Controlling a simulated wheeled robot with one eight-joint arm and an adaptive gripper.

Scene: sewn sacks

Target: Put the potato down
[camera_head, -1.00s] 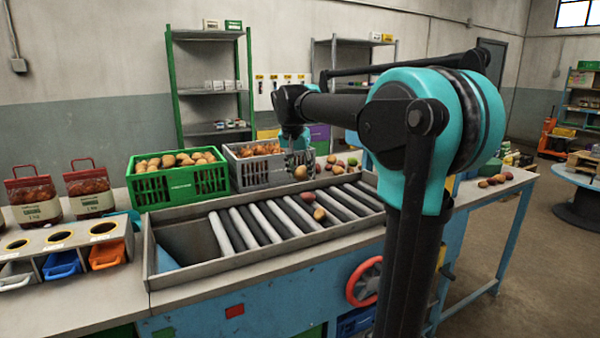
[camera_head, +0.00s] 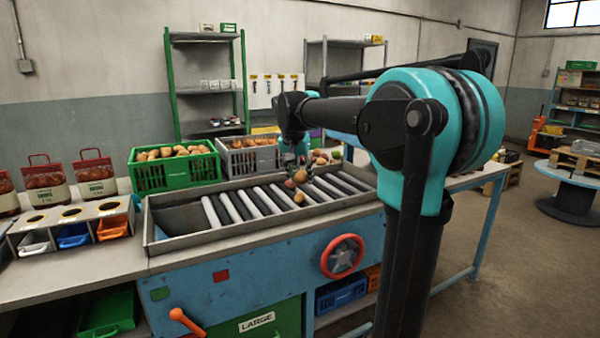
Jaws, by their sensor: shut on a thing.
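My gripper (camera_head: 297,164) hangs over the roller table (camera_head: 165,248), seen small and from a distance. It is shut on a tan potato (camera_head: 300,177), held at its lower end, seemingly just above the rollers. Whether the potato touches them I cannot tell. A reddish potato (camera_head: 289,184) lies close beside it in the picture, and another brownish one (camera_head: 299,197) lies on the rollers just in front. The fingers are partly lost against the produce behind them.
A green crate (camera_head: 150,178) and a grey crate (camera_head: 237,162), both with potatoes, stand behind the rollers. Red-topped bags (camera_head: 95,180) and a sorting rack with bins (camera_head: 72,236) are at left. The left rollers are clear. A red handwheel (camera_head: 342,257) is on the front.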

